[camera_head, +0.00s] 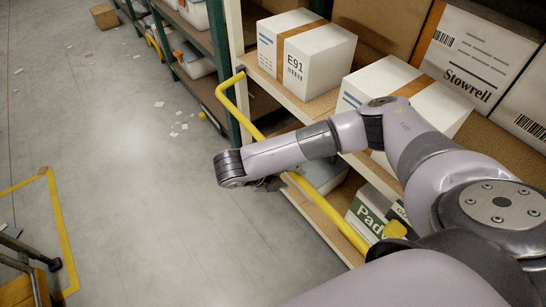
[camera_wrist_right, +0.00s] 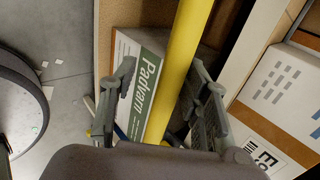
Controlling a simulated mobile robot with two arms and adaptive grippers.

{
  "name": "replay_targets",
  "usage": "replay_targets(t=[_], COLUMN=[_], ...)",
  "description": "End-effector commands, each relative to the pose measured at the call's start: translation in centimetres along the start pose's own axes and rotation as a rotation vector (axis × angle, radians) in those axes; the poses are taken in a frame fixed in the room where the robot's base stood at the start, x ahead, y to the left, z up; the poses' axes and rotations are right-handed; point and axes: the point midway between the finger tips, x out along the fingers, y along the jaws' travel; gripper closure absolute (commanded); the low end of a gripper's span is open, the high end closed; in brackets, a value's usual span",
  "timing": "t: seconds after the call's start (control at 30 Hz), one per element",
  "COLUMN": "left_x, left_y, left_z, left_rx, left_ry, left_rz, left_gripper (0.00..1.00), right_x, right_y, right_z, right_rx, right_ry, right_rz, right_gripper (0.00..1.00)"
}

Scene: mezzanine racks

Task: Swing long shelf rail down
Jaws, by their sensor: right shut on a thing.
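The long yellow shelf rail (camera_head: 330,213) runs along the front of the rack. Its far end bends in to the green and cream rack post, and its near end passes behind my right arm. My right gripper (camera_head: 270,183) is at the rail's middle stretch, mostly hidden behind my wrist. In the right wrist view the rail (camera_wrist_right: 178,70) passes between the two fingers of the gripper (camera_wrist_right: 163,90), which is shut on it. The left gripper is in neither view.
White boxes, one marked E91 (camera_head: 306,58) and one marked Stowrell (camera_head: 478,52), stand on the shelf. A green-and-white Padvarn box (camera_wrist_right: 140,85) is lower down. Paper scraps (camera_head: 180,127) litter the grey floor.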

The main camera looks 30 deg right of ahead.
Motion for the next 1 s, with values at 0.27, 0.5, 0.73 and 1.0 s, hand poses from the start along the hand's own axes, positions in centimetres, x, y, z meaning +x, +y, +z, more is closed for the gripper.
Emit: replay_targets(t=[0.27, 0.5, 0.73, 1.0], left_x=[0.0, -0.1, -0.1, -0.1], left_y=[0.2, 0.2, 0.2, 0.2], left_z=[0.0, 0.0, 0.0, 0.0], left_rx=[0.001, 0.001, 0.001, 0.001], left_ry=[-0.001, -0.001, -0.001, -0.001], left_rz=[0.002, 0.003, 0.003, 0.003], left_gripper=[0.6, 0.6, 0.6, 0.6], right_x=[-4.7, -9.0, -11.4, -11.8], right_y=[0.5, 0.2, 0.1, 0.1], right_z=[0.1, 0.0, -0.1, -0.1], right_rx=[-0.011, -0.005, -0.002, -0.001], right_ry=[-0.016, -0.013, -0.008, -0.005], right_rz=[0.016, 0.008, 0.003, 0.003], right_gripper=[0.71, 0.71, 0.71, 0.71])
